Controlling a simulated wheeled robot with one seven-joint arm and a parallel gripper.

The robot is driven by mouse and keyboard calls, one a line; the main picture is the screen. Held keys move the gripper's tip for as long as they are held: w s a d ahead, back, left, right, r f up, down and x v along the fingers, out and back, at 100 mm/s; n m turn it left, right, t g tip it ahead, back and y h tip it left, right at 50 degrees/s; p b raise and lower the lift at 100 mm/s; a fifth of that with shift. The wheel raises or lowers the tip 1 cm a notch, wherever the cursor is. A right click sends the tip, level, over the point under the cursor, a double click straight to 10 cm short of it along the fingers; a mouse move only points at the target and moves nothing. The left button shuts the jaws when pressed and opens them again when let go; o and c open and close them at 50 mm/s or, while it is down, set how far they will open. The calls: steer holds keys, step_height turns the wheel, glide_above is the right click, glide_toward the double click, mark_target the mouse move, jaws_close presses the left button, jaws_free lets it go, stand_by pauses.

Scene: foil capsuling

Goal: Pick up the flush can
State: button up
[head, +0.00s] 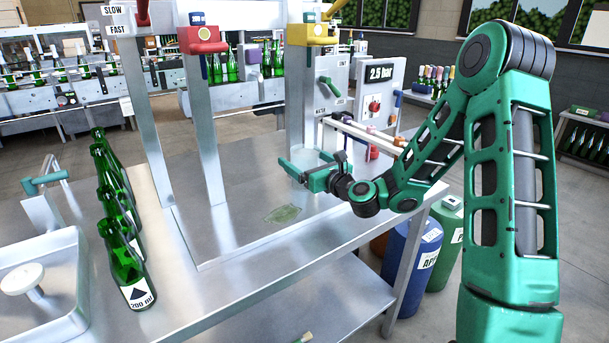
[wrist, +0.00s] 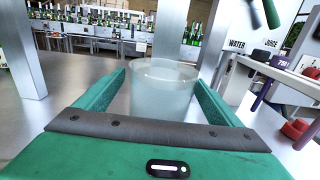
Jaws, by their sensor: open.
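A translucent whitish cup, which looks like the flush can (wrist: 163,95), stands upright on the metal table in the wrist view. My gripper (wrist: 160,82) is open around it, with one green finger on each side. The base of the cup is hidden behind the gripper body. In the head view my gripper (head: 304,164) is low over the table near the steel posts; the cup is too faint there to outline clearly.
Several green bottles (head: 127,270) stand in a row at the left of the table. A valve panel (head: 380,95) reading 2.5 bar stands behind my gripper. In the wrist view, WATER and JUICE labels and coloured handles (wrist: 298,130) are close at the right.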

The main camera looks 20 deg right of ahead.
mark_target(298, 153)
steer(key=shift+x, duration=1.55)
steer(key=shift+d+r, duration=0.1)
steer(key=shift+d, duration=0.05)
steer(key=c, duration=1.2)
steer(key=shift+r, duration=0.1)
